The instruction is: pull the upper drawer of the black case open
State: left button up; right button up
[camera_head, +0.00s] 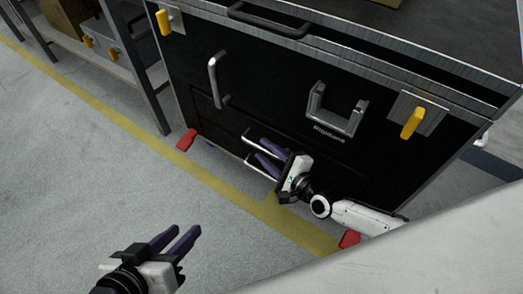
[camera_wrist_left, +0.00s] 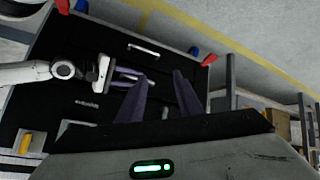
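The black case (camera_head: 270,80) stands on the floor, filling the upper right of the head view; its front also shows in the left wrist view (camera_wrist_left: 60,75). Low on that front are two silver bar handles, an upper one (camera_head: 254,137) and a lower one (camera_head: 256,166). The drawers look shut. My right gripper (camera_head: 266,156) is open at these handles, its purple fingers apart and pointing at the front. I cannot tell whether the upper bar lies between them. My left gripper (camera_head: 182,238) is open and empty over the floor, away from the case.
A vertical silver handle (camera_head: 214,80) and a U-shaped grey handle (camera_head: 336,112) stick out higher on the front. Yellow latches (camera_head: 412,122) and red corner pieces (camera_head: 187,140) stand out. A shelf rack (camera_head: 128,60) is at left. Grey floor (camera_head: 75,170) at left is clear.

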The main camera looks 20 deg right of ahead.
jog(key=shift+x, duration=1.25)
grip_shut()
